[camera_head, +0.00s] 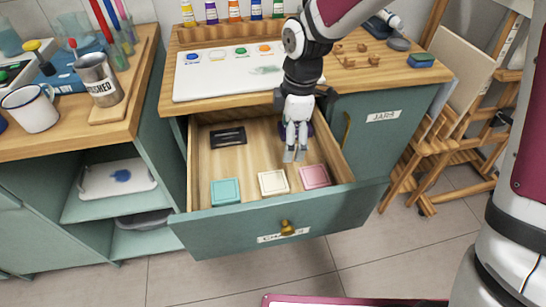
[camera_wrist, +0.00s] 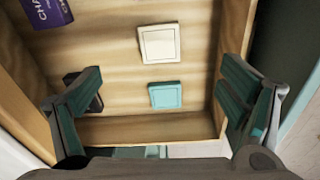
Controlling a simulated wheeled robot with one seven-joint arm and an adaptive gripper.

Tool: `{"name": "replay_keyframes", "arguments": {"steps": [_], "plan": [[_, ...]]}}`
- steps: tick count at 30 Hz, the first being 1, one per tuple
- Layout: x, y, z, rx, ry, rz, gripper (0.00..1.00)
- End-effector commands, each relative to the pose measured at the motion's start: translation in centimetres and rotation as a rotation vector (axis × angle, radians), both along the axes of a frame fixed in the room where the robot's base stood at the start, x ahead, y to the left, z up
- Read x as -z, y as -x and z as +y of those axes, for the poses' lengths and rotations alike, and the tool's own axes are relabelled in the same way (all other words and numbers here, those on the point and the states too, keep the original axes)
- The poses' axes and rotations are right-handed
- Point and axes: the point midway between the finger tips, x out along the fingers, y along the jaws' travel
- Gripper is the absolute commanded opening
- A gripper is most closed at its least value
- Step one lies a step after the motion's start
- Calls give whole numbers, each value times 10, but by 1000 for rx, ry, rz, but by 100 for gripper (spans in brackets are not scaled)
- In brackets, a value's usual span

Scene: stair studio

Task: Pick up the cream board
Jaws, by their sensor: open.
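The cream board (camera_head: 273,182) is a small pale square lying flat in the open drawer, near its front, between a teal square (camera_head: 225,191) and a pink square (camera_head: 314,176). In the wrist view the cream board (camera_wrist: 159,44) is at the upper middle, with the teal square (camera_wrist: 165,95) below it. My gripper (camera_head: 294,153) points down over the drawer, behind and right of the cream board. In the wrist view my gripper (camera_wrist: 162,85) has its fingers spread wide, with nothing between them. The pink square is out of the wrist view.
The wooden drawer (camera_head: 279,229) has raised walls all around. A dark flat item (camera_head: 228,137) lies at its back left. A purple lettered box (camera_wrist: 47,12) shows in the wrist view. The desktop above holds a white palette (camera_head: 220,85) and bottles.

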Motion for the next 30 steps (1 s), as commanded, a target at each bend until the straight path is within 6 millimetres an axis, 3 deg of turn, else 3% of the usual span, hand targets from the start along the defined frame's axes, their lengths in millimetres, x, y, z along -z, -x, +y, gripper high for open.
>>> {"name": "replay_keyframes", "arguments": {"steps": [1, 6, 11, 18, 30], "plan": [[16, -4, 8, -40, -15, 13, 90], [35, -8, 22, -113, -41, 22, 90], [54, -7, 25, -120, -42, 25, 90], [99, -5, 30, -119, -41, 26, 90], [128, -4, 32, -117, -40, 24, 90]]}}
